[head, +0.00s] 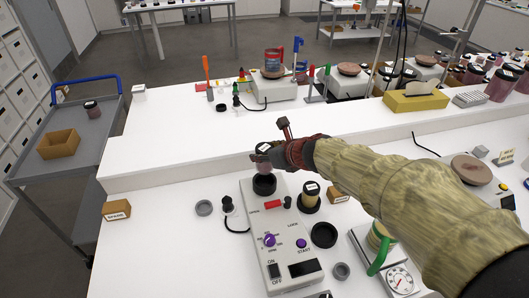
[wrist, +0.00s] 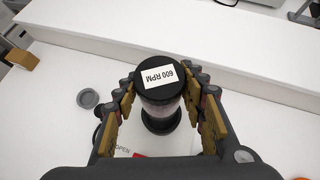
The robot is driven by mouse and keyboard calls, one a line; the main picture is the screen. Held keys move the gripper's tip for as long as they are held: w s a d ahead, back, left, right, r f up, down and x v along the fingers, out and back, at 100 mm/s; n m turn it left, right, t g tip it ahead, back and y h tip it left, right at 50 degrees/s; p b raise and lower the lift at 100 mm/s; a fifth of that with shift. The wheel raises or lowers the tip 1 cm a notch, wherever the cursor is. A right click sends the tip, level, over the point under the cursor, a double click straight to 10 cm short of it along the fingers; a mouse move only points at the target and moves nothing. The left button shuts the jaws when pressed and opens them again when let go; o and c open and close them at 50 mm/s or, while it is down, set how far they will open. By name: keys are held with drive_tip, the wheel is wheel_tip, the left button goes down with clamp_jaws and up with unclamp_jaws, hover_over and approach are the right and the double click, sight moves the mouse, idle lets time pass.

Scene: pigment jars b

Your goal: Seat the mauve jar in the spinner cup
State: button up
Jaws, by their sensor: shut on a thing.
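The mauve jar (head: 263,166) has a black lid, with a white "600 RPM" label on top in the wrist view (wrist: 160,78). My gripper (head: 268,154) is shut on it, with yellow-padded fingers on both sides of the jar in the wrist view (wrist: 164,88). The jar is upright, over the black spinner cup (head: 264,186) at the far end of the grey spinner (head: 282,248). The cup's rim shows just below the jar in the wrist view (wrist: 160,126). I cannot tell whether the jar's base is inside the cup.
A grey ring (head: 204,208) and a small black-knobbed item (head: 227,204) are to the left. A raised white shelf (head: 180,130) runs behind. The table's left front is clear.

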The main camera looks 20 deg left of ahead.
sight(269, 163)
drive_tip(key=shift+f+b, duration=1.6)
drive_tip(key=shift+f, duration=0.5)
drive_tip(key=shift+f+b, duration=1.65)
drive_tip(key=shift+f, duration=0.5)
drive_tip(key=o, duration=1.3)
drive_tip(key=shift+d, duration=0.1)
drive_tip(key=v, duration=1.2)
